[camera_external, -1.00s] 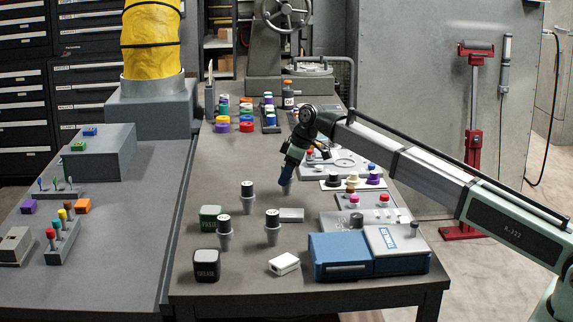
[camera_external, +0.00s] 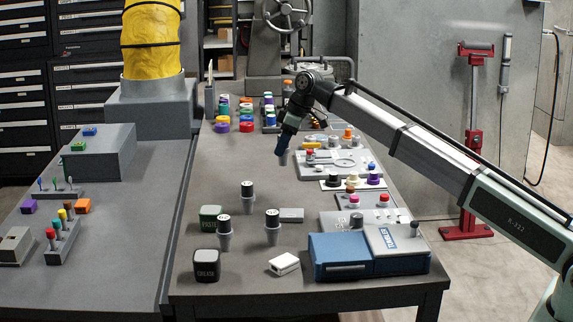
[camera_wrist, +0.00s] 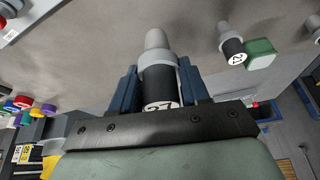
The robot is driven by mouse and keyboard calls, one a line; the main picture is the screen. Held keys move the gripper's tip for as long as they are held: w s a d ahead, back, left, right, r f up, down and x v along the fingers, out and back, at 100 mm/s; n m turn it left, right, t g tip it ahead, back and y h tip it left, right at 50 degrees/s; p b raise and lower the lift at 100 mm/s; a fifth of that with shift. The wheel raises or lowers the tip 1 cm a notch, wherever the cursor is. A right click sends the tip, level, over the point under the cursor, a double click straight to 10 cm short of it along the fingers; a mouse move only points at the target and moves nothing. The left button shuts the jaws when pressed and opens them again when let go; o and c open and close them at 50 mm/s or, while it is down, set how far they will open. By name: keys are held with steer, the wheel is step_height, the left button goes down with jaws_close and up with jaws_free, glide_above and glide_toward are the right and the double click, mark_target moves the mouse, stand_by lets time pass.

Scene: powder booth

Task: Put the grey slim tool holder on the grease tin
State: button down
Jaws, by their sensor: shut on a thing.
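My gripper (camera_external: 284,143) is shut on a grey slim tool holder (camera_wrist: 158,68) with a black top. In the wrist view the holder sits between both blue fingers, its narrow grey end pointing away from the palm. In the external view only its grey tip (camera_external: 283,159) shows below the fingers, held above the table. The grease tin (camera_external: 206,265) is a dark, rounded block with white lettering at the table's front left. It stands apart from my gripper, well nearer the camera, and its top looks bare.
A green paste tin (camera_external: 210,218) and several upright black-topped holders (camera_external: 272,228) stand between my gripper and the grease tin. A white box (camera_external: 284,264) and a blue case (camera_external: 340,258) lie at the front. Panels with knobs (camera_external: 355,164) line the right.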

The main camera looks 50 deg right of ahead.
steer(key=s+a+n, duration=0.1)
steer(key=a+n, duration=0.1)
steer(key=a, duration=1.1)
step_height(320, 180, up, 6)
steer(key=f+n+g+y, duration=0.1)
steer(key=n, duration=0.1)
glide_above(206, 256)
steer(key=shift+f, duration=4.55)
steer(key=shift+f, duration=0.15)
steer(key=c, duration=0.5)
jaws_free()
steer(key=shift+c, duration=0.2)
